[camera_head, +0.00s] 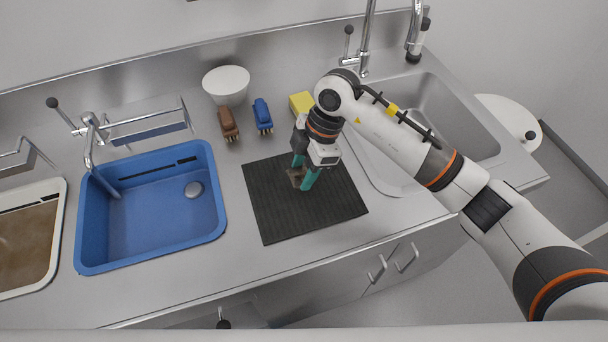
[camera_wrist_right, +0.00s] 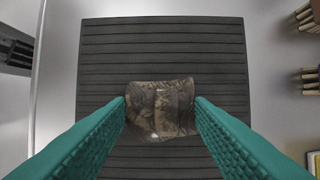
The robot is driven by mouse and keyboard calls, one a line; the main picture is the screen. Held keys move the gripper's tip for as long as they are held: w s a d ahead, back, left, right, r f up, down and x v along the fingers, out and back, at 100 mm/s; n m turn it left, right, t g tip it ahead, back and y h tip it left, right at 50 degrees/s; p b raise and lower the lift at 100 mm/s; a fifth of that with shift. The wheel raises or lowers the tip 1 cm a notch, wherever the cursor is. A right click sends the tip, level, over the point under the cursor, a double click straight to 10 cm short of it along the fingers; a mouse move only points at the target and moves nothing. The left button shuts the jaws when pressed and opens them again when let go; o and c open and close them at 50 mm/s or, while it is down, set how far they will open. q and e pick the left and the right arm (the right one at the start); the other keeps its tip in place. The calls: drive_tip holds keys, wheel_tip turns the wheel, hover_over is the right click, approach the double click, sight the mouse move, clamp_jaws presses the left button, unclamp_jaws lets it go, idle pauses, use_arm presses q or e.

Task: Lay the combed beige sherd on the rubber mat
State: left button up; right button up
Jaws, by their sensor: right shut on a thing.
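My right gripper (camera_head: 304,180) is over the black ribbed rubber mat (camera_head: 270,215), its green fingers pointing down. It is shut on a sherd (camera_head: 294,175), which looks dark brown and mottled with a few upright lines. In the right wrist view the sherd (camera_wrist_right: 160,110) sits between the two fingertips, with the mat (camera_wrist_right: 160,45) behind it. I cannot tell whether the sherd touches the mat or hangs just above it. Its colour looks browner than beige. My left gripper is not in view.
A blue basin (camera_head: 150,225) is left of the mat. Behind the mat are a white bowl (camera_head: 227,84), a brown brush (camera_head: 228,124), a blue brush (camera_head: 262,115) and a yellow sponge (camera_head: 301,102). A steel sink (camera_head: 455,115) is to the right. The mat's front part is clear.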

sight(304, 176)
drive_tip(key=shift+f, duration=1.6)
drive_tip(key=shift+f, duration=0.1)
drive_tip(key=o, duration=1)
drive_tip(key=b+v, duration=0.1)
drive_tip(key=v, duration=1.1)
